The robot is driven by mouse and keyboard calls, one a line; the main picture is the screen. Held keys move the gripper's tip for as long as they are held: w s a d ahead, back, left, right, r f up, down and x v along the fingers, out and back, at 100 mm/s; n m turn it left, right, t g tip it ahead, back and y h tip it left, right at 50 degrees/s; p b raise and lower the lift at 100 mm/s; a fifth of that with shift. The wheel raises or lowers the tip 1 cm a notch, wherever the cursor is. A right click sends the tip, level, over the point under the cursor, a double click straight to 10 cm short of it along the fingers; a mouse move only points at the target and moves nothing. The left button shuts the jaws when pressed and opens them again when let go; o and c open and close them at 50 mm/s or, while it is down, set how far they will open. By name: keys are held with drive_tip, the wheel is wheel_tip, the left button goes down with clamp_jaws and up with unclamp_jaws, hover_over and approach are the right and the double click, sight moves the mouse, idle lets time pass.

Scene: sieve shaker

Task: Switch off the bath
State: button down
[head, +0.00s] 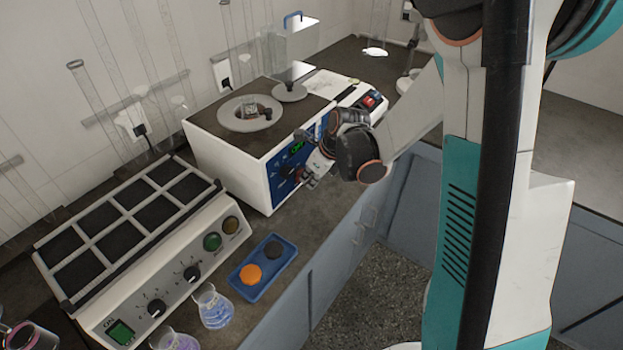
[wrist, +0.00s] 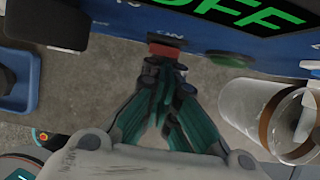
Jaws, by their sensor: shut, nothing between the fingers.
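The bath (head: 222,160) is a white box with a dark top, round openings and a blue front panel (head: 283,172). In the wrist view its panel (wrist: 150,22) fills the top, with a large green display (wrist: 250,12) whose visible letters read "OFF". A red switch (wrist: 166,51) sits below the panel's middle, with a small green part (wrist: 230,58) to its right. My gripper (wrist: 167,72) is shut and empty, its fingertips right at the red switch; I cannot tell whether they touch. In the head view my gripper (head: 308,178) is at the panel's lower right.
A white unit with a dark grid top (head: 125,235) and knobs stands left. A blue tray (head: 262,284) with orange and dark round pieces and flasks (head: 212,307) are in front. A clear cylindrical vessel (wrist: 262,112) is right of my gripper in the wrist view.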

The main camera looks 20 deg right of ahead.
drive_tip(key=shift+r, duration=0.15)
drive_tip(key=shift+r+p, duration=0.55)
drive_tip(key=shift+r, duration=0.2)
drive_tip(key=shift+s+d, duration=0.15)
drive_tip(key=shift+d, duration=0.1)
drive_tip(key=s+d+f+p+v, duration=0.1)
drive_tip(key=p+v, duration=0.3)
drive_tip(key=v, duration=0.8)
drive_tip(key=shift+s+r, duration=0.25)
drive_tip(key=shift+s, duration=0.3)
drive_tip(key=shift+d, duration=0.15)
